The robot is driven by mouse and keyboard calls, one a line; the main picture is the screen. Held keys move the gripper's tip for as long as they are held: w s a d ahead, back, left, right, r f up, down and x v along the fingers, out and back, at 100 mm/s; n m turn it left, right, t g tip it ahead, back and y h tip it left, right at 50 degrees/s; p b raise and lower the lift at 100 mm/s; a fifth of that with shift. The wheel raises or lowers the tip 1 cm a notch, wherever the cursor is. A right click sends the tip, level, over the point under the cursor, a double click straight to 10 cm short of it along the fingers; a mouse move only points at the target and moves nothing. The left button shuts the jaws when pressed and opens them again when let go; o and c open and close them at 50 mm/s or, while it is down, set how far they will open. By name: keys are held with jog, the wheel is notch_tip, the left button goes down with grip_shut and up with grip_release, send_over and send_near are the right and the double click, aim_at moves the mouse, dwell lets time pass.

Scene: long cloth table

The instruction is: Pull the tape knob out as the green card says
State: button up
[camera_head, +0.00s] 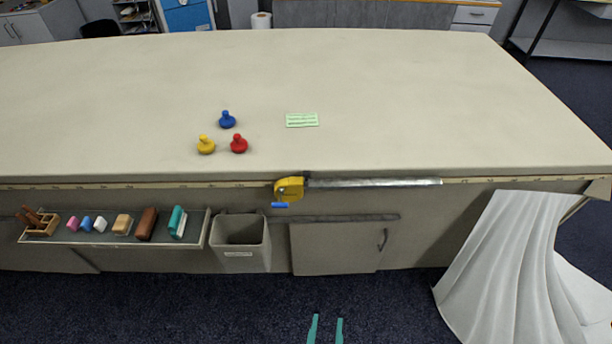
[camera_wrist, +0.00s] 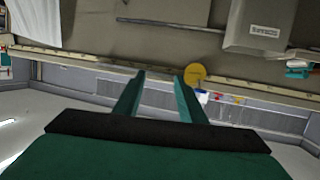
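The yellow tape case (camera_head: 290,188) sits at the table's front edge, at the left end of a metal strip (camera_head: 375,183). A small blue knob (camera_head: 280,205) hangs at its lower left. The green card (camera_head: 302,120) lies flat on the table; its lines of print are too small to read. My gripper (camera_head: 327,328) shows as two teal fingertips low in the head view, apart from the table. In the wrist view my gripper (camera_wrist: 160,76) is open with nothing held. There the yellow tape case (camera_wrist: 195,75) appears just beside the right fingertip, partly overlapped.
Blue (camera_head: 227,120), yellow (camera_head: 206,145) and red (camera_head: 239,144) pawn-shaped pieces stand on the table. A tray (camera_head: 112,240) with several blocks and a grey bin (camera_head: 240,255) are on the front, left of the case. A white cloth (camera_head: 505,265) hangs at right. The far tabletop is clear.

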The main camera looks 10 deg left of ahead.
jog(key=w+a, duration=0.2)
jog(key=w, duration=0.6)
jog(key=n+g+y, duration=0.2)
jog(key=y, duration=0.1)
send_near(306, 174)
jog(key=x, duration=0.7)
jog(key=shift+w+a+f, duration=0.1)
jog(key=shift+w, duration=0.05)
jog(key=shift+w+f, duration=0.2)
jog(key=shift+w, duration=0.35)
jog(key=shift+s, duration=0.1)
grip_shut()
